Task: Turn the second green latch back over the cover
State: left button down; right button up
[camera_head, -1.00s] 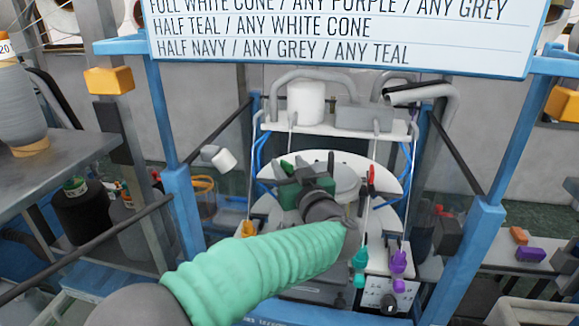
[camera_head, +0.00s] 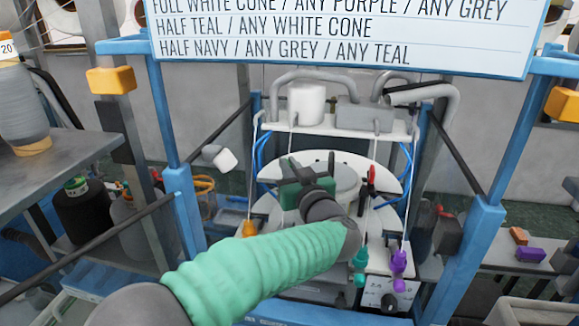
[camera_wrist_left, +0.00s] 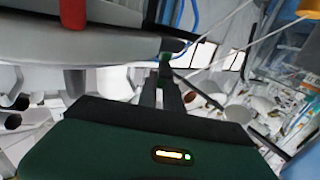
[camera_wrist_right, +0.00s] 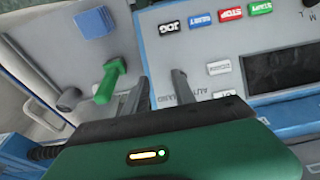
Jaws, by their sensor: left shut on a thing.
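My left gripper (camera_head: 300,166) is at the left part of the machine's round white cover (camera_head: 385,176). In the left wrist view its fingers (camera_wrist_left: 162,78) are close together, shut on a small dark green piece, the green latch (camera_wrist_left: 165,57), at the edge of a pale disc. The gripper hides most of the latch in the head view, so its exact angle is unclear. A red latch (camera_head: 371,178) stands at the cover's right. In the right wrist view my right gripper (camera_wrist_right: 158,75) is open and empty, with a green lever-like piece (camera_wrist_right: 110,80) beside its left finger.
A control panel (camera_wrist_right: 205,45) with labelled buttons lies past the right gripper. Blue frame posts (camera_head: 187,215) flank the machine. Teal (camera_head: 360,262) and purple (camera_head: 398,262) pieces sit at its front right. A sign (camera_head: 340,35) hangs above.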

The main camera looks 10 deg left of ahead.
dwell(0.8)
pick_arm(q)
jog(key=c, duration=1.3)
grip_release()
jog(key=shift+w+d, duration=0.1)
jog(key=shift+o, duration=0.2)
pick_arm(e)
jog(key=b+x, duration=0.3)
jog(key=shift+s+d+f+b, duration=0.1)
jog(key=shift+s+f+b, duration=0.3)
jog(key=shift+f, duration=0.05)
pick_arm(q)
jog(key=v, duration=1.7)
pick_arm(e)
jog(key=shift+w, duration=0.1)
pick_arm(q)
jog(key=shift+w+f, duration=0.1)
jog(key=shift+f, duration=0.05)
jog(key=shift+c, duration=0.4)
